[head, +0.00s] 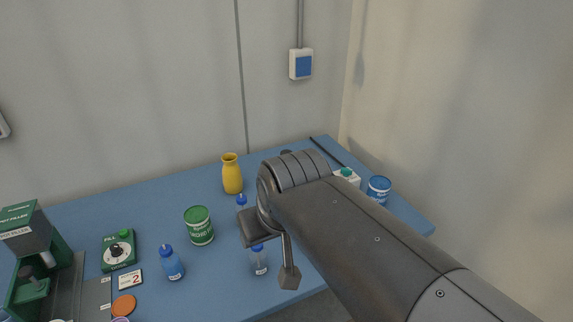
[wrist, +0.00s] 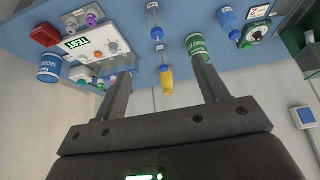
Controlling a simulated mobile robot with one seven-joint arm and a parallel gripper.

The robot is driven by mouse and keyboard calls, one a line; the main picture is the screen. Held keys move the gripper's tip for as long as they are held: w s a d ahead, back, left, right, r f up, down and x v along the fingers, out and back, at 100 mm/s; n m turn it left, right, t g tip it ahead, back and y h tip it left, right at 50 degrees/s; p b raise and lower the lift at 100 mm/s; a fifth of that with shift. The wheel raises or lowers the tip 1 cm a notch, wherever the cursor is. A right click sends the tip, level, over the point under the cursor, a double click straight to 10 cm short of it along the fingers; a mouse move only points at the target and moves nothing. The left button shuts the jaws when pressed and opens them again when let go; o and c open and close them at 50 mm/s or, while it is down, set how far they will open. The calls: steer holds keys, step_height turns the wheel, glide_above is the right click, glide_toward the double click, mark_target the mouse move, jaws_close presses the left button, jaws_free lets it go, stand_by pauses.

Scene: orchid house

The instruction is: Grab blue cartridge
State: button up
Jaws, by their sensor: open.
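The blue cartridge (head: 379,187) appears to be the blue can with a white label at the right end of the blue table. In the wrist view the blue can (wrist: 50,70) is at the left, outside the left finger and beside a white device. My gripper (wrist: 160,72) is open and empty, and apart from the blue can. In the head view my own arm hides most of the gripper.
A green can (head: 199,226), a yellow vase (head: 232,176) and several blue-capped bottles (head: 172,264) stand on the table (head: 150,210). The white device (wrist: 88,45) has a green display. A green filling machine (head: 28,240) is at the left. Walls close the back and right.

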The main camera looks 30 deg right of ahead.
steer(key=w+d, duration=0.4)
steer(key=w, duration=0.6)
steer(key=w+d, duration=0.3)
steer(key=w, duration=0.6)
steer(key=w+d, duration=0.4)
steer(key=w, duration=0.6)
steer(key=w+d+f+m+g, duration=0.1)
steer(key=w+d+f+m, duration=0.1)
steer(key=w+d+f, duration=1.45)
steer(key=shift+h, duration=0.3)
steer(key=shift+w+a+x, duration=0.15)
steer(key=shift+x, duration=2.45)
steer(key=shift+w+a+x, duration=0.1)
steer(key=shift+w+x, duration=0.05)
steer(key=shift+x, duration=2.4)
steer(key=shift+r, duration=0.1)
steer(key=shift+c, duration=0.6)
steer(key=c, duration=0.9)
